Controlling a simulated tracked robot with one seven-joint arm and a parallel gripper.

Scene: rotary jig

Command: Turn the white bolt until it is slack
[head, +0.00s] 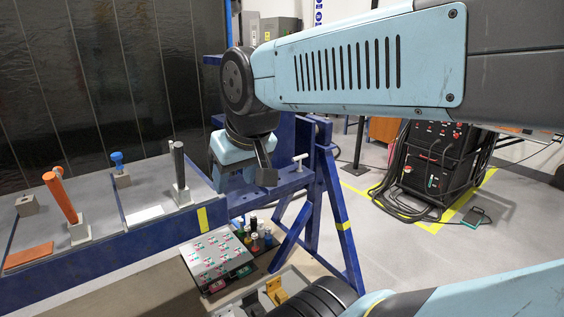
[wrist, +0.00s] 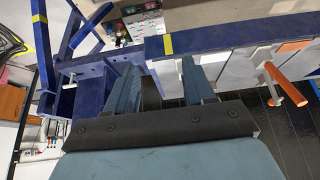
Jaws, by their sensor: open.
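The white bolt (head: 300,161) has a T-shaped head and stands out of the blue jig frame (head: 318,190), just right of my gripper in the head view. In the wrist view a small pale T-shaped piece, apparently the same bolt (wrist: 68,68), shows at the left on the blue frame (wrist: 85,85), left of both fingers. My gripper (head: 244,178) points down beside the frame, apart from the bolt. In the wrist view my gripper (wrist: 160,82) has its two fingers spread, with nothing between them. Which way the bolt is turned or threaded cannot be told.
A grey-topped bench (head: 100,222) at the left holds an orange handle (head: 60,195), a dark post (head: 180,168) and a blue knob (head: 118,160). A panel box (head: 215,257) and several small bottles stand below the frame. A black cabinet (head: 430,165) with cables stands at the right.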

